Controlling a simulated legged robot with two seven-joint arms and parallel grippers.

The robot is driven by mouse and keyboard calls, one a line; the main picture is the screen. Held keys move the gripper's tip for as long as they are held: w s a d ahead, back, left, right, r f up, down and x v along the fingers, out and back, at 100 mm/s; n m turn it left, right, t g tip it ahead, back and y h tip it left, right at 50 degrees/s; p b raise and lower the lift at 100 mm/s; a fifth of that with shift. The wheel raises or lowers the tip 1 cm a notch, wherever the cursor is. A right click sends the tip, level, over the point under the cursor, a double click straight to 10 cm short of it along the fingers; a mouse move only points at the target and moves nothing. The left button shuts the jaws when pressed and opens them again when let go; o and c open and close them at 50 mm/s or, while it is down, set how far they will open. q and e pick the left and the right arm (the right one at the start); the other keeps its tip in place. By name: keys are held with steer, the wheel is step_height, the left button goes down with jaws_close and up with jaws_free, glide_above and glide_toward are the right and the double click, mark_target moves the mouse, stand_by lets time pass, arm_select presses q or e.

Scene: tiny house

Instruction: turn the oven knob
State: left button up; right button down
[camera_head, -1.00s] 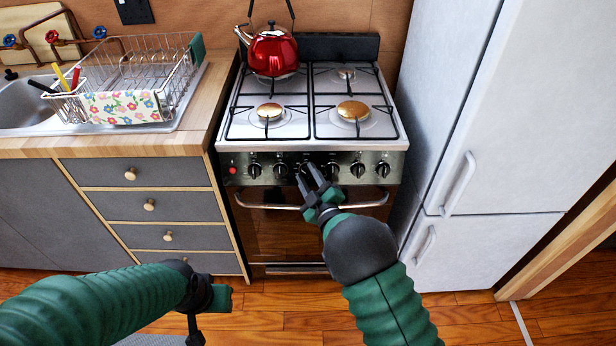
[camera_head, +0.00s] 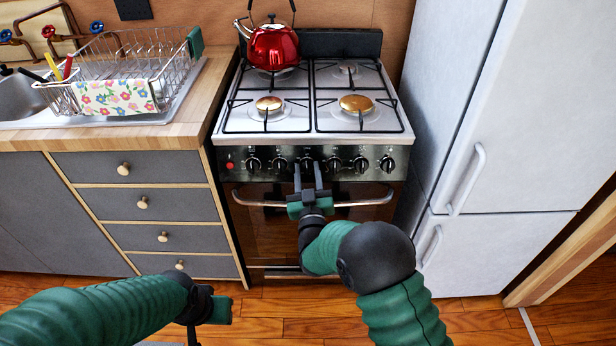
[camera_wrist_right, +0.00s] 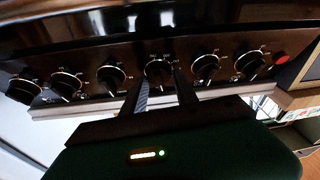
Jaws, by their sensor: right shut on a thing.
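The stove's black control panel (camera_head: 340,158) carries a row of several dark knobs and a red light at its left end. My right gripper (camera_head: 308,168) reaches up to the panel with its fingers on both sides of the third knob from the left. In the right wrist view, this oven knob (camera_wrist_right: 160,73) sits between the tips of my right gripper (camera_wrist_right: 162,85), which is shut on it. The fingers partly hide the knob in the head view. My left gripper (camera_head: 208,308) is low at the left, away from the stove; its fingers are not clear.
The oven handle (camera_head: 372,199) runs just below the panel, behind my right gripper. A red kettle (camera_head: 273,48) stands on the back left burner. A white fridge (camera_head: 470,130) is close on the right, and grey drawers (camera_head: 140,203) are on the left.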

steer(key=shift+s+a+f+m+h+b, duration=0.1)
steer(key=shift+f+m+h+b, duration=0.1)
steer(key=shift+m+h, duration=0.25)
steer(key=shift+f+m+h+b, duration=0.15)
steer(key=shift+m+h, duration=0.1)
steer(key=shift+m, duration=0.4)
steer(key=shift+r, duration=0.1)
steer(key=c, duration=1.3)
jaws_free()
steer(key=o, duration=0.3)
steer(key=shift+r, duration=0.15)
steer(key=shift+o, duration=0.2)
